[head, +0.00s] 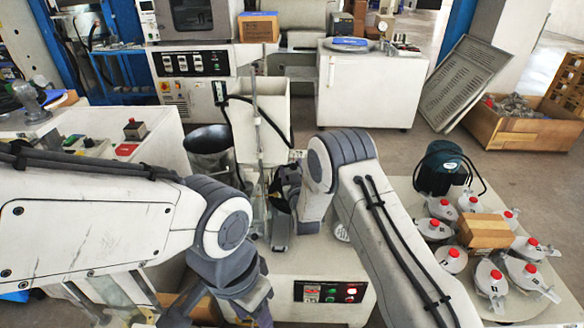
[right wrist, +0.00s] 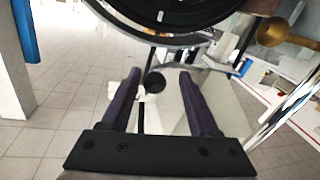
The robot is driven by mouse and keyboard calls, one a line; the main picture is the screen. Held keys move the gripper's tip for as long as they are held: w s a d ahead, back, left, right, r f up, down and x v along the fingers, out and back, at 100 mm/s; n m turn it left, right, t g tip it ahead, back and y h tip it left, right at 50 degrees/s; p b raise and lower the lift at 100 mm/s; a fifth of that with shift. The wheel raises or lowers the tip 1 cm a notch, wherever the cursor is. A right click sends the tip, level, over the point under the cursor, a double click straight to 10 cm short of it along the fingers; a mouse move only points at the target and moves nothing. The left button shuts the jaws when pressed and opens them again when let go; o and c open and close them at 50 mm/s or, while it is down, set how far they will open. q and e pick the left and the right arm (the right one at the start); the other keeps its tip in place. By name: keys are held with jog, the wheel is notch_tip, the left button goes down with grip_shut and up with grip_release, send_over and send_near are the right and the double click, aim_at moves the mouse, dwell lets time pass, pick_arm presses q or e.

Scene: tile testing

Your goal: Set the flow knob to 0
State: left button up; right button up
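A small dark round knob (right wrist: 155,82) shows in the right wrist view, and I take it for the flow knob. It lies between the two dark fingers of my right gripper (right wrist: 161,84), near their tips. The fingers are apart, with a gap on each side of the knob; I cannot tell its depth or its setting. In the head view my right gripper (head: 281,222) is beside a thin upright tube (head: 258,125), and the knob is hidden there. My left arm comes in from the left, and its gripper's fingertips are hidden below its wrist.
A dark bucket (head: 208,148) stands left of the tube. Several red-capped vessels (head: 453,260) stand on a table at the right.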

jog(key=shift+d, duration=0.1)
jog(key=s+d, duration=0.1)
jog(key=s, duration=0.9)
jog(key=shift+s, duration=0.25)
